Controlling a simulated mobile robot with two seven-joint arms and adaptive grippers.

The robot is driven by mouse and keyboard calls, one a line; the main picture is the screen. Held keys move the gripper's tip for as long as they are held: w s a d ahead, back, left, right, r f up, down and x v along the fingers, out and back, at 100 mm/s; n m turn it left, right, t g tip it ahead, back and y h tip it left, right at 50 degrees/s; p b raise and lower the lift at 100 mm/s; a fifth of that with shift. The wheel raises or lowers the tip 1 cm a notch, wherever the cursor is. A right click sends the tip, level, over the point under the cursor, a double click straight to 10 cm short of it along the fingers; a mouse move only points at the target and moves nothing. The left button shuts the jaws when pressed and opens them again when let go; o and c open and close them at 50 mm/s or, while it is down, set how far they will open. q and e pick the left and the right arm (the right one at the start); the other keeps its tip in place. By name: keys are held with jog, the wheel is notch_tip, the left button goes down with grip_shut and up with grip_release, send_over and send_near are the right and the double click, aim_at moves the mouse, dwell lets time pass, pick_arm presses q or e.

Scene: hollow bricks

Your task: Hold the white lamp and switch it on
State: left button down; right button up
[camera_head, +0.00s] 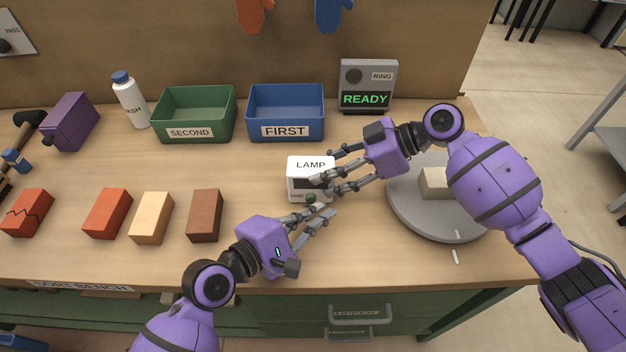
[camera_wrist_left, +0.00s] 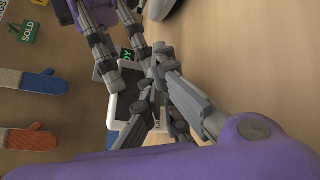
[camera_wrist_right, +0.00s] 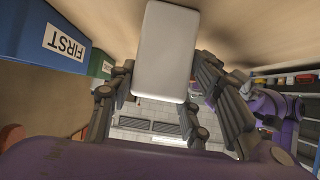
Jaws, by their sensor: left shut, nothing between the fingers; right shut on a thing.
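In the right wrist view the lamp's white face (camera_wrist_right: 167,52) fills the space between the fingers. My left gripper (camera_head: 326,211) is shut and empty, its fingertips close to the lamp's lower front, near a small dark green part (camera_head: 310,198). In the left wrist view the fingers (camera_wrist_left: 160,75) overlap the lamp (camera_wrist_left: 122,105). I cannot tell whether they touch it, and the switch is mostly hidden.
A blue FIRST bin (camera_head: 285,108) and a green SECOND bin (camera_head: 194,110) stand behind. Several bricks lie to the left, including a brown brick (camera_head: 205,215). A grey round turntable (camera_head: 410,215) with a pale block is under my right arm. A READY display (camera_head: 368,88) stands at the back.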

pick_arm(q)
jog(key=shift+s, duration=3)
jog(key=shift+a, duration=0.1)
pick_arm(e)
jog(key=o, duration=1.1)
jog(key=v, duration=1.2)
jog(key=shift+f, duration=0.1)
